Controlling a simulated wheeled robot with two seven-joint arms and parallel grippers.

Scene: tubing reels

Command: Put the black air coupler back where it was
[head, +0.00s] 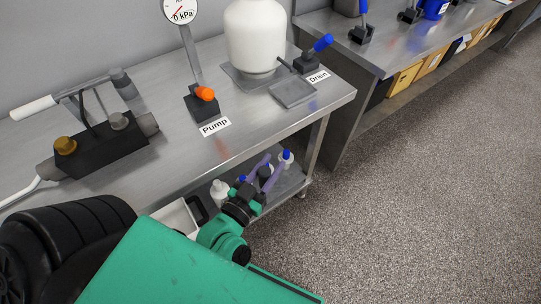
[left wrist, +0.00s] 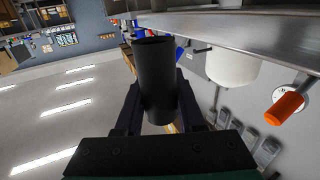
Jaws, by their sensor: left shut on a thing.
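My left gripper (head: 268,172) reaches out beyond the front edge of the steel bench and shows above the lower shelf in the head view. It is shut on the black air coupler (left wrist: 154,80), a plain dark cylinder with an open end, in the left wrist view. The two fingers (left wrist: 158,108) press on its sides. In the head view the coupler (head: 265,171) is small and dark between the fingers, and hard to make out. My right gripper is in neither view.
The bench (head: 260,130) carries a black valve block (head: 100,145), an orange-knobbed Pump valve (head: 203,100), a white vessel (head: 255,40) and a blue-handled Drain valve (head: 312,55). Bottles (head: 220,190) stand on the lower shelf. The floor (head: 410,200) at right is clear.

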